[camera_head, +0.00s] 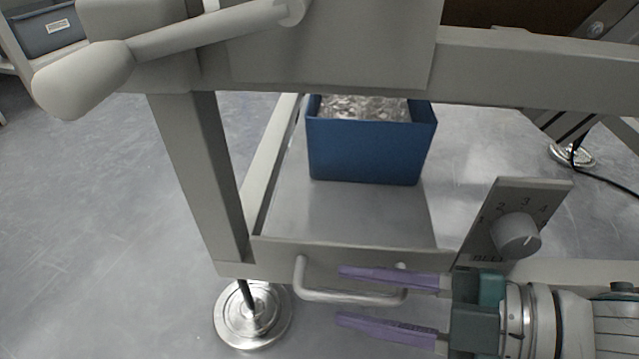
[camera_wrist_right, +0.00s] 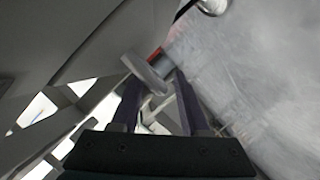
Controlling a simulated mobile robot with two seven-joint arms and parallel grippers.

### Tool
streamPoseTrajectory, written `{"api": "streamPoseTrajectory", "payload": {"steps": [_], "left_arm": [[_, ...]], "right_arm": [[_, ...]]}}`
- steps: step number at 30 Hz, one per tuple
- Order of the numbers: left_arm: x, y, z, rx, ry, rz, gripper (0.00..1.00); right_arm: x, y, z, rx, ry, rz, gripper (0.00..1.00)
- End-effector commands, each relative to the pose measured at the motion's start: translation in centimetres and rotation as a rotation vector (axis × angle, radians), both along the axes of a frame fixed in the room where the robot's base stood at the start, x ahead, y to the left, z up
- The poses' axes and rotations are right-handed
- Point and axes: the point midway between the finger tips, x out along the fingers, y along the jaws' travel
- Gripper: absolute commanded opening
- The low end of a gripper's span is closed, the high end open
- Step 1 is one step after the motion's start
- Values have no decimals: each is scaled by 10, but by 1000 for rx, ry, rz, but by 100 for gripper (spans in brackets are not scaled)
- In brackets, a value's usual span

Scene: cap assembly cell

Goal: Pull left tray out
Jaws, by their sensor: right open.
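The tray (camera_head: 368,218) is a flat grey surface with a raised front edge, low inside the frame in the head view. A blue bin (camera_head: 365,155) of shiny pieces stands on it. A light grey bar handle (camera_head: 325,294) sticks out from its front edge. My right gripper (camera_head: 339,294) comes in from the right with its purple fingers apart. In the picture the handle bar runs between the fingers, and I see no grip on it. In the wrist view the fingers of the right gripper (camera_wrist_right: 157,88) are also spread. My left gripper is out of view.
A panel with a numbered dial knob (camera_head: 516,236) stands just above my right gripper. A grey frame post (camera_head: 205,170) and a round metal foot (camera_head: 253,315) are left of the handle. A grey lever with a rounded end (camera_head: 85,78) is at the upper left. The left floor is clear.

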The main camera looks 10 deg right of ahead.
Motion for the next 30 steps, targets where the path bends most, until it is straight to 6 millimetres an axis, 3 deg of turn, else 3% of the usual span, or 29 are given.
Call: {"api": "streamPoseTrajectory", "payload": {"steps": [8,20,30], "left_arm": [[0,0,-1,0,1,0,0],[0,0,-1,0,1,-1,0],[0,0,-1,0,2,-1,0]], "right_arm": [[1,2,0,1,0,1,45],[1,2,0,1,0,1,0],[1,2,0,1,-1,0,0]]}}
